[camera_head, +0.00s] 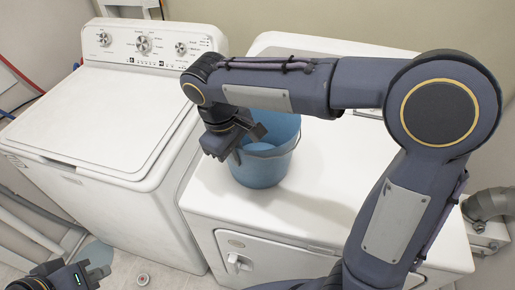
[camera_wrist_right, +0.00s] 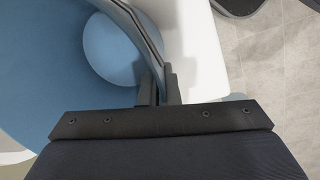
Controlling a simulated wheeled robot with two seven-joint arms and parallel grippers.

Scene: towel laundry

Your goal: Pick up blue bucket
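The blue bucket (camera_head: 263,170) stands upright on the white dryer top, partly covered by my right arm in the head view. My right gripper (camera_head: 235,140) is at the bucket's near-left rim. In the right wrist view, the bucket's wall (camera_wrist_right: 40,70) runs between the two close-set fingers of my right gripper (camera_wrist_right: 160,88), which are shut on it. A lighter blue round patch (camera_wrist_right: 112,50) shows inside the bucket. My left gripper (camera_head: 95,275) is low at the left, away from the bucket; its opening is unclear.
The bucket stands on the dryer (camera_head: 215,205), whose top is clear in front of it. A white washer (camera_head: 95,125) with its lid shut stands to the left, across a narrow gap. A metal duct (camera_head: 488,205) is at the right.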

